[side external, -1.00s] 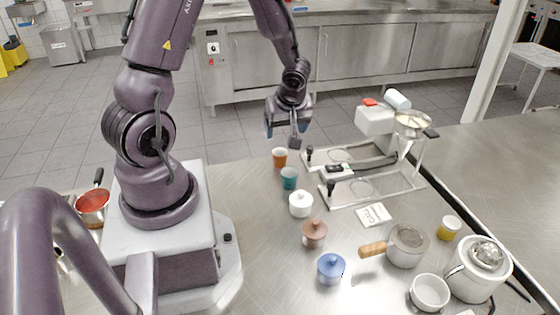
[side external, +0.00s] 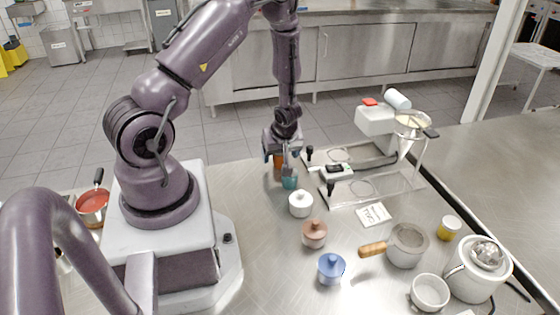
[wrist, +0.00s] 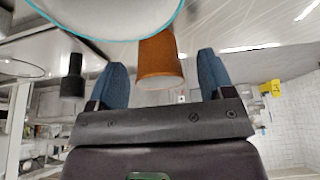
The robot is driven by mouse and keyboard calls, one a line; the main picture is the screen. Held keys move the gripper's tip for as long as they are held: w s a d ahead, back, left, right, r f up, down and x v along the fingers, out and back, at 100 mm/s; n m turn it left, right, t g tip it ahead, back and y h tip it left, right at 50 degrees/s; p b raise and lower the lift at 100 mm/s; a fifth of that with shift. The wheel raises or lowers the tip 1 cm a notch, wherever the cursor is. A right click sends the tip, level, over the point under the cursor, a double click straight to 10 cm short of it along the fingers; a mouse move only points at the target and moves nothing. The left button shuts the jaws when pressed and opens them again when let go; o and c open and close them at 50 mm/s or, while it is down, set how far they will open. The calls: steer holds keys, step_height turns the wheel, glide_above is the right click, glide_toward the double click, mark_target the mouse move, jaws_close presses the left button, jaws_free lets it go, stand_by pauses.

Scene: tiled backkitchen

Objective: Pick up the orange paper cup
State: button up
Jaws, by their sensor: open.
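The orange paper cup (side external: 279,161) stands on the steel table behind the teal cup, mostly hidden by my gripper in the side view. In the wrist view the orange cup (wrist: 160,62) shows beyond and between my two blue fingertips. My gripper (side external: 282,150) is open and empty, pointing down at the cups. It also shows in the wrist view (wrist: 162,85), with its fingers to either side of the orange cup's line. I cannot tell whether they touch it. The teal cup (side external: 289,183) is just in front, and its large pale inside with a teal rim (wrist: 120,12) fills the top of the wrist view.
A dripper stand (side external: 375,180) is to the right. A saucepan (side external: 407,246) and white pot (side external: 478,272) sit at front right.

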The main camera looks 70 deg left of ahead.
steer(key=shift+f, duration=0.2)
steer(key=c, duration=1)
steer(key=shift+r, duration=0.2)
